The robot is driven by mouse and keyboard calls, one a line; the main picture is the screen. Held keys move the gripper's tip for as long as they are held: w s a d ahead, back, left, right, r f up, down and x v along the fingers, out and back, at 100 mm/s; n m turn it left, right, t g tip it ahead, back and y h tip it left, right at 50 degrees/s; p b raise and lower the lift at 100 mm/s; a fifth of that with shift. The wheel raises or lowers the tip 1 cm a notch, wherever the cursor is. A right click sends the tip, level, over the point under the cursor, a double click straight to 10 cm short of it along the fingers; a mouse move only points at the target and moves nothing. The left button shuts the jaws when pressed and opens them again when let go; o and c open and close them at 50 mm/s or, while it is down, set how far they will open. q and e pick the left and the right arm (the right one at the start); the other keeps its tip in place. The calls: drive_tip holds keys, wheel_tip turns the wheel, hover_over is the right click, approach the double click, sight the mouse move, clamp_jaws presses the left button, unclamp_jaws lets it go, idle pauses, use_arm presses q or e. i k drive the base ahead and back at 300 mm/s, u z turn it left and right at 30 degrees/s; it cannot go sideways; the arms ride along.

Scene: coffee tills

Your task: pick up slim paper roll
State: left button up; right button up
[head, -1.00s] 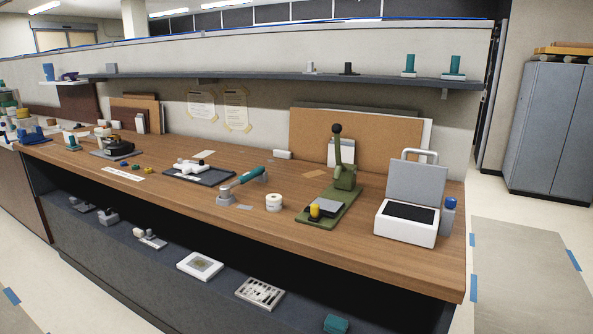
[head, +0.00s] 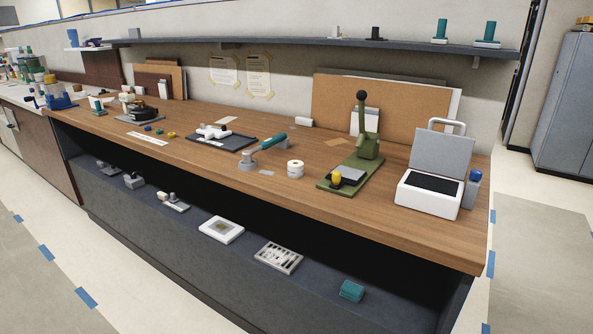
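A short white paper roll (head: 295,169) stands upright on the wooden bench top (head: 400,222), right of the middle of the head view. It has a dark core hole on top. It is the clearest paper roll in view; whether it is the slim one I cannot tell. Neither of my grippers shows in the head view.
Left of the roll is a teal-handled tool (head: 268,143). To its right are a green lever press (head: 364,150) and a white case with its lid open (head: 430,193). A dark tray (head: 222,142) lies further left. A lower shelf (head: 195,222) holds several small items. Floor shows in front.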

sight(295, 168)
drive_tip(key=u, duration=0.55)
drive_tip(key=k, duration=0.65)
drive_tip(key=u, duration=0.95)
drive_tip(key=i, duration=1.8)
drive_tip(key=z, duration=1)
